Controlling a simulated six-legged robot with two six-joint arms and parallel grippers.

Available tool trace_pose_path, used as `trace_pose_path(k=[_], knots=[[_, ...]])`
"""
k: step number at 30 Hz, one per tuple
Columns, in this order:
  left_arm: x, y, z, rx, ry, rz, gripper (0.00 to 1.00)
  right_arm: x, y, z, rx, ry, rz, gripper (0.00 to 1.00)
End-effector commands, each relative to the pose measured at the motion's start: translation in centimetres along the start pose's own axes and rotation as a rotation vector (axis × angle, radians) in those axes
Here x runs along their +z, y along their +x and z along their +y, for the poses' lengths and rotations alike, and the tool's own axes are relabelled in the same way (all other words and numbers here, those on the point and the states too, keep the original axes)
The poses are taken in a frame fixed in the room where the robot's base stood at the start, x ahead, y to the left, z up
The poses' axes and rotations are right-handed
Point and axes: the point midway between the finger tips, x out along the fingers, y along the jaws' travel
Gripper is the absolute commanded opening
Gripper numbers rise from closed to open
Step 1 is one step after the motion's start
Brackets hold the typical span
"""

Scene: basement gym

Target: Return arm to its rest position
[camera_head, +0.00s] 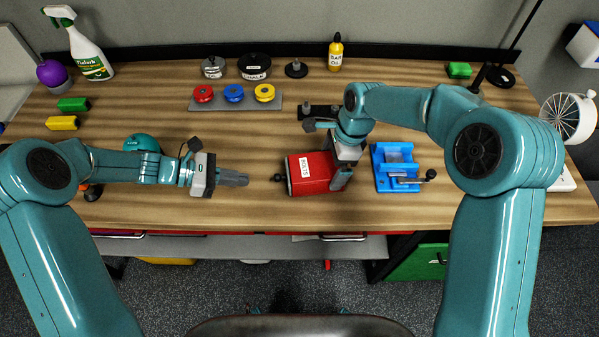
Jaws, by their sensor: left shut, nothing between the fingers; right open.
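My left gripper (232,178) is shut and empty. It reaches in from the left over the front middle of the wooden bench, its fingers pointing right, to the left of a red box (306,173) with a white label and a dark knob on its left side. My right gripper (341,178) is open and points down at the right end of the red box. One finger shows at the box's right edge; the other is hidden, and I cannot tell whether the gripper touches the box.
The wooden bench (240,215) holds a blue vise (396,167) right of the box, a grey tray (278,103) with red, blue and yellow discs, a spray bottle (82,45), a yellow bottle (335,52) and a white fan (568,117). Bare wood lies between tray and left gripper.

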Motion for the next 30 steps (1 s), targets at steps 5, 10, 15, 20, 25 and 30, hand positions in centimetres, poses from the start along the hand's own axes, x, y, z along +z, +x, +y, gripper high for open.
trace_pose_path(k=[5,10,15,20,25,30], knots=[[0.0,0.0,0.0,0.0,0.0,0.0,0.0,0.0,-4.4,-0.1,-0.006,0.001,-0.001,1.0],[0.0,0.0,0.0,0.0,0.0,0.0,0.0,0.0,-7.7,0.0,-0.003,0.001,-0.001,1.0],[0.0,0.0,0.0,0.0,0.0,0.0,0.0,0.0,-9.5,0.0,-0.001,0.0,-0.001,1.0],[0.0,0.0,0.0,0.0,0.0,0.0,0.0,0.0,-9.8,0.0,0.0,0.0,0.0,1.0],[0.0,0.0,0.0,0.0,0.0,0.0,0.0,0.0,-9.8,0.0,0.0,0.0,0.0,1.0],[0.0,0.0,-0.2,0.0,0.0,0.0,0.0,0.1,-9.8,0.2,0.001,0.0,0.0,1.0]])
